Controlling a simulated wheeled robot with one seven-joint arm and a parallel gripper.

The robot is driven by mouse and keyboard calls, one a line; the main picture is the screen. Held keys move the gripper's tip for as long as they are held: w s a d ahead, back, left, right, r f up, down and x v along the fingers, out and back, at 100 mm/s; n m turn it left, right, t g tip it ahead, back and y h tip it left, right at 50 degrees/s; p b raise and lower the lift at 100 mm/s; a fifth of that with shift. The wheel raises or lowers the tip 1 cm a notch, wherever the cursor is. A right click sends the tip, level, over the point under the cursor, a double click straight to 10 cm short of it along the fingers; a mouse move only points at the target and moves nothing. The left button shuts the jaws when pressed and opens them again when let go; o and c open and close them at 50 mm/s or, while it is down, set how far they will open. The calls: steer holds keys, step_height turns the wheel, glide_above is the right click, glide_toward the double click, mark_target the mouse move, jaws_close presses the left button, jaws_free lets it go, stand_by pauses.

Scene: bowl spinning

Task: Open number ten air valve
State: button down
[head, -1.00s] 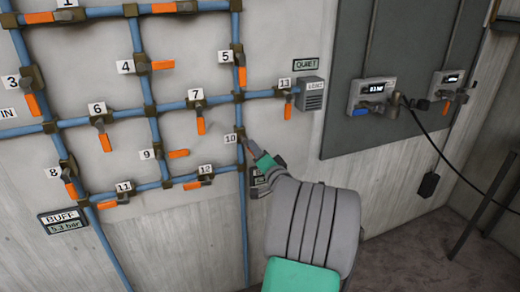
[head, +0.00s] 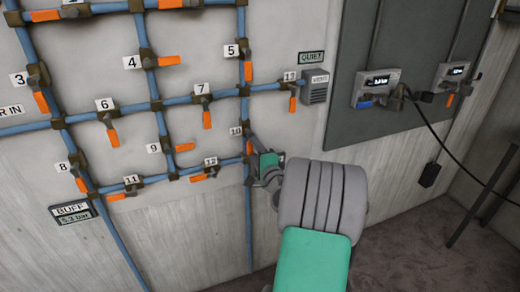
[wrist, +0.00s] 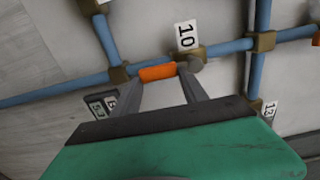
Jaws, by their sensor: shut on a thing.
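The number 10 label (head: 235,131) is on the vertical blue pipe at the right of the grid, below valve 5. My gripper (wrist: 160,82) is shut on this handle, one finger at each end as seen in the wrist view. In the head view my gripper (head: 253,152) partly hides the valve.
Valve 13's orange handle (head: 292,104) and a grey vent box (head: 315,89) are up and right of my gripper. Valve 12's handle (head: 198,178) is to the lower left. A dark panel (head: 410,130) with gauges stands right.

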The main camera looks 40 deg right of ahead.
stand_by(0.3)
steer(key=c, duration=0.6)
jaws_free()
steer(key=b+v, duration=0.1)
steer(key=v, duration=0.6)
steer(key=shift+s+a, duration=0.2)
steer(key=shift+s, duration=0.15)
